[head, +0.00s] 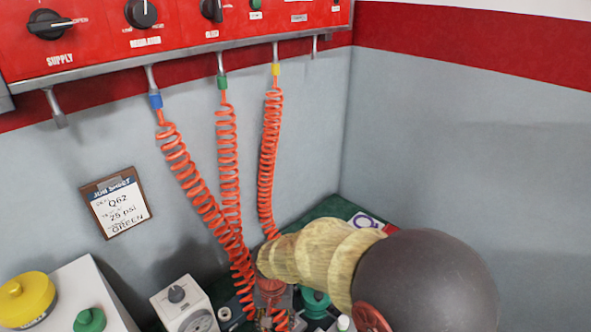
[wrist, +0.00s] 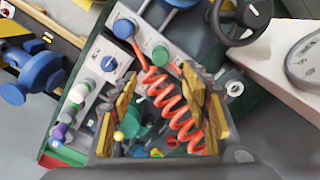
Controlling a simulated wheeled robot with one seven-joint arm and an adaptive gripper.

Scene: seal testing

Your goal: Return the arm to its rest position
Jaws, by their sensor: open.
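In the wrist view, my gripper (wrist: 160,98) is open, its two yellow-padded fingers standing apart. An orange coiled hose (wrist: 172,98) shows between and beyond the fingers. I cannot tell whether the fingers touch it. In the head view, a large dark rounded body with a pale yellow ribbed part fills the lower right and looks like part of my arm. It hides much of the bench there. The fingers cannot be made out in the head view.
A red panel (head: 190,30) with black knobs hangs at top left. Several orange coiled hoses (head: 228,160) run down from it beside the arm. A job sheet (head: 117,203) is on the grey wall. A yellow knob (head: 25,298) stands lower left. The right wall (head: 470,160) is bare.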

